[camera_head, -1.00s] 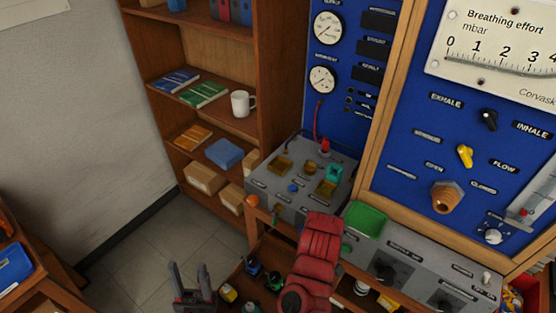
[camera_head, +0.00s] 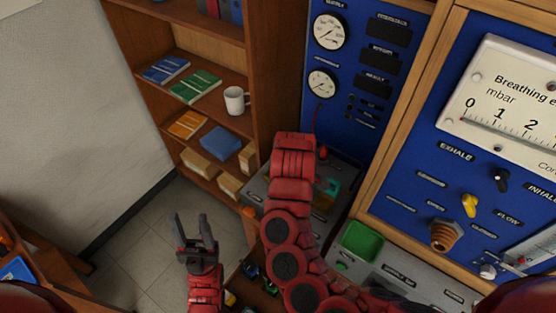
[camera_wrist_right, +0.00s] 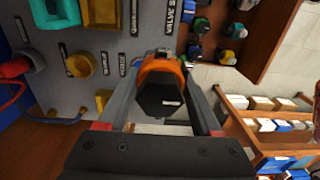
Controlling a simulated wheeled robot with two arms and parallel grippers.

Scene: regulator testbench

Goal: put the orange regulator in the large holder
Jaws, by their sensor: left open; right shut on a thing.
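The orange regulator (camera_wrist_right: 165,72), with a black hexagonal end, sits between the fingers of my right gripper (camera_wrist_right: 163,64) in the right wrist view. That gripper is shut on it. In the head view my red right arm reaches over the grey bench panel and hides this gripper. The panel carries a teal holder (camera_wrist_right: 57,12) and several yellow holders (camera_wrist_right: 82,65) to the left of the gripper in the wrist view. The teal holder also shows in the head view (camera_head: 330,187), partly covered. I cannot tell which holder is the large one. My left gripper (camera_head: 193,226) is open and empty, above the floor.
A green tray (camera_head: 362,240) lies on the panel to the right of my right arm. A wooden shelf (camera_head: 185,105) with books and a mug (camera_head: 236,99) stands behind. A red knob with a hose (camera_wrist_right: 15,67) is at the wrist view's left edge.

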